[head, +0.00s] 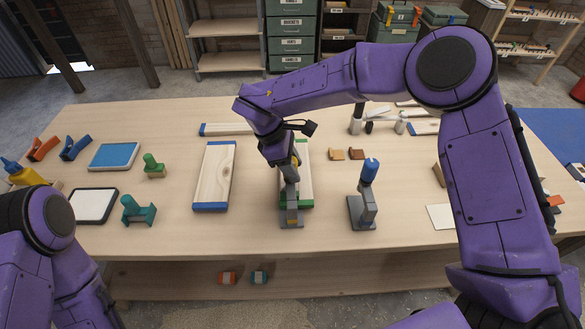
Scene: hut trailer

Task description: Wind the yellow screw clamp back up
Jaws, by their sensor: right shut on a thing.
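The yellow screw clamp (291,216) stands upright on the workbench, at the near end of a green-ended board (305,172). It has a grey body, and a little yellow shows near its top. My right gripper (290,174) reaches down over it from above and is shut on its top part, the screw handle. The gripper hides most of the handle, and I cannot see how far the screw is wound. My left arm shows at the lower left, but its gripper is out of view.
A blue-handled clamp (365,199) stands to the right. A blue-ended board (214,177) lies to the left. The bench's front middle is clear.

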